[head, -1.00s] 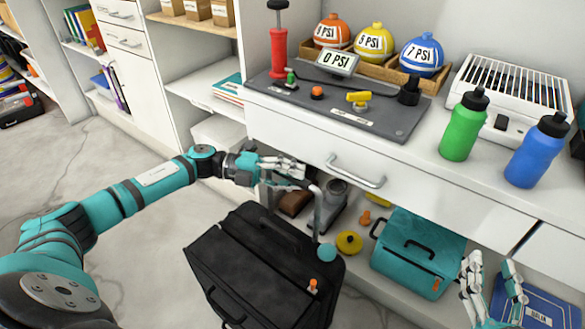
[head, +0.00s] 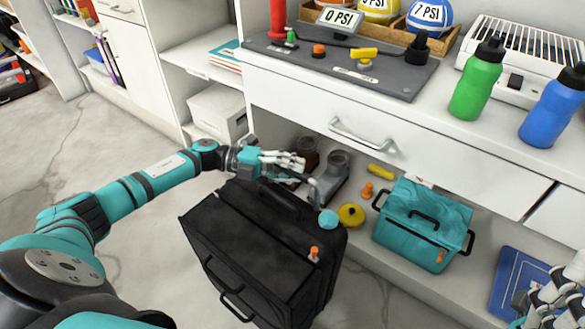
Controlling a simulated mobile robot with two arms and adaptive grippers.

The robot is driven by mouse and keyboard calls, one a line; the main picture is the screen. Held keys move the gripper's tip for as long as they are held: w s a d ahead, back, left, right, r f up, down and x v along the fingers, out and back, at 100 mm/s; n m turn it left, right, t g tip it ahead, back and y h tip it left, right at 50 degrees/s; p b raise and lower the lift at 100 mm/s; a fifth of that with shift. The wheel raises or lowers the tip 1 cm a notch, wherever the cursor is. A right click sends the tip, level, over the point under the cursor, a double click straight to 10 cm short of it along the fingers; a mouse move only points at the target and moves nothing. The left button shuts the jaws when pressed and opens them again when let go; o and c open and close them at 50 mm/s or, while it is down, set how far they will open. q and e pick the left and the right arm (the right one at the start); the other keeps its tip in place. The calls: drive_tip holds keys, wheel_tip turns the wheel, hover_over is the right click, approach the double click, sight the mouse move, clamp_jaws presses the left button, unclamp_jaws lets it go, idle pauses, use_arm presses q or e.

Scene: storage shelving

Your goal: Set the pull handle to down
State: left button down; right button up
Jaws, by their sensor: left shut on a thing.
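A black suitcase (head: 235,235) stands on the floor at the shelf front. Its grey pull handle (head: 313,190) shows only as a short piece above the top, near the teal ball. My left gripper (head: 296,164) is shut on the pull handle, low above the suitcase's top. Its fingers hide most of the handle's grip. My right gripper (head: 548,298) is at the lower right edge, partly cut off, with its fingers apart and empty, away from the suitcase.
A teal cooler bag (head: 415,238), a yellow disc (head: 351,215) and a teal ball (head: 328,220) are beside the suitcase. A drawer handle (head: 362,135) juts out above. Bottles, green (head: 474,85) and blue (head: 553,108), stand on the counter. Floor at left is clear.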

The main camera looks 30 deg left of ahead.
use_arm(q)
drive_tip(key=c, duration=1.1)
unclamp_jaws()
drive_tip(key=shift+a, duration=0.1)
drive_tip(key=v, duration=1.1)
drive_tip(key=shift+s+a+f, duration=0.1)
drive_tip(key=shift+s+a, duration=0.05)
drive_tip(key=shift+a, duration=0.15)
drive_tip(key=shift+s+a, duration=0.1)
drive_tip(key=shift+a, duration=0.05)
